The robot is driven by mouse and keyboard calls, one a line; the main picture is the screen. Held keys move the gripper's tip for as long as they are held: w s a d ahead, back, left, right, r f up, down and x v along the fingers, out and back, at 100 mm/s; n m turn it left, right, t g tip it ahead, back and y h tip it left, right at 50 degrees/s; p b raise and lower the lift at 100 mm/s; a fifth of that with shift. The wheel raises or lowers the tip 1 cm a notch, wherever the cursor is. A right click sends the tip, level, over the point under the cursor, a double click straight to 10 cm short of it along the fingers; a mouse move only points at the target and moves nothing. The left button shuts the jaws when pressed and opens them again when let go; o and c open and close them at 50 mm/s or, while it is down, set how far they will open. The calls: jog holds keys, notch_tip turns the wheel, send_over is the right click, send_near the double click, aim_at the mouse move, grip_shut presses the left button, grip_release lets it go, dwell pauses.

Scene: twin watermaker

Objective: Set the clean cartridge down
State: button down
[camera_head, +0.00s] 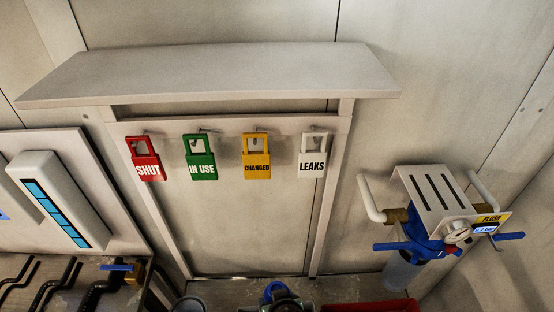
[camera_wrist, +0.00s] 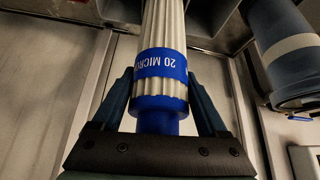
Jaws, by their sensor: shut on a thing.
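A white pleated cartridge (camera_wrist: 165,28) with a blue band reading "20 MICRO" and a blue end cap shows in the wrist view. My gripper (camera_wrist: 161,78) is shut on it, one finger on each side near the blue band and cap. The cartridge runs away from the jaws to the top of the picture, and its far end is cut off. Whether it touches anything there, I cannot tell. In the head view I cannot clearly make out the gripper or the cartridge.
A blue-grey cylinder (camera_wrist: 280,45) with a pale band is at the right in the wrist view. In the head view, a bare shelf (camera_head: 210,75) stands above hanging red, green, yellow and white tags. A filter housing (camera_head: 425,240) is at right; a red tray edge (camera_head: 372,306) shows below.

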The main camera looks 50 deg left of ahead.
jog(key=shift+f, duration=2)
jog(key=shift+f+b, duration=0.1)
jog(key=shift+b, duration=0.2)
grip_release()
jog(key=p+v, duration=0.1)
jog(key=v, duration=1.1)
